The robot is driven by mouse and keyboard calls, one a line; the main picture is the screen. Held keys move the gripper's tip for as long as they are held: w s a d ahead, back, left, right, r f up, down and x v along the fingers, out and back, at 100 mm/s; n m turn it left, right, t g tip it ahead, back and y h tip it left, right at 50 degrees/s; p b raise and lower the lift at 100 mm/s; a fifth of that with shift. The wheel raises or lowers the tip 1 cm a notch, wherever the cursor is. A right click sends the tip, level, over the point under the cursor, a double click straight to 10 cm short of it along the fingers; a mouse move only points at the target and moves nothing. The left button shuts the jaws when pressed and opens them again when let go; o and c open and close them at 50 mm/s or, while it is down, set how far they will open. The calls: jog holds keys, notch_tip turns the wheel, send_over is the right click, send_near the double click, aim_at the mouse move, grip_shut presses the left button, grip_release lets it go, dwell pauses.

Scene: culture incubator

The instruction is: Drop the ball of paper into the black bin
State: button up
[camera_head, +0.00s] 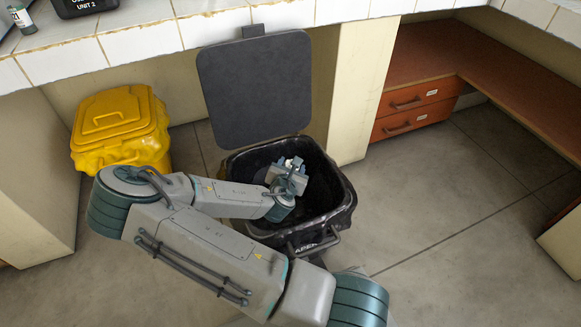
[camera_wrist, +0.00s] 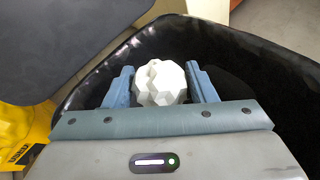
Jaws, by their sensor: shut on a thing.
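A white, faceted ball of paper (camera_wrist: 160,83) is between the blue fingers of my gripper (camera_wrist: 160,88) in the wrist view. My gripper is shut on it. In the head view my gripper (camera_head: 288,172) is over the opening of the black bin (camera_head: 335,205), and only a small white part of the ball (camera_head: 292,161) shows. The bin's lid (camera_head: 256,90) stands open at the back. In the wrist view the bin's dark inner wall (camera_wrist: 240,45) surrounds the ball. I cannot tell how deep the ball is relative to the rim.
A yellow lidded bin (camera_head: 120,130) stands left of the black bin. A white tiled counter (camera_head: 130,40) runs along the back. Red-brown drawers (camera_head: 415,108) sit under a desk at the right. The grey floor (camera_head: 430,210) at the right is clear.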

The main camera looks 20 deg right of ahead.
notch_tip(320, 180, down, 4)
jog(key=b, duration=0.3)
jog(key=shift+f, duration=0.25)
jog(key=o, duration=1)
jog(key=shift+p+v, duration=5.7)
jog(key=shift+v, duration=1.2)
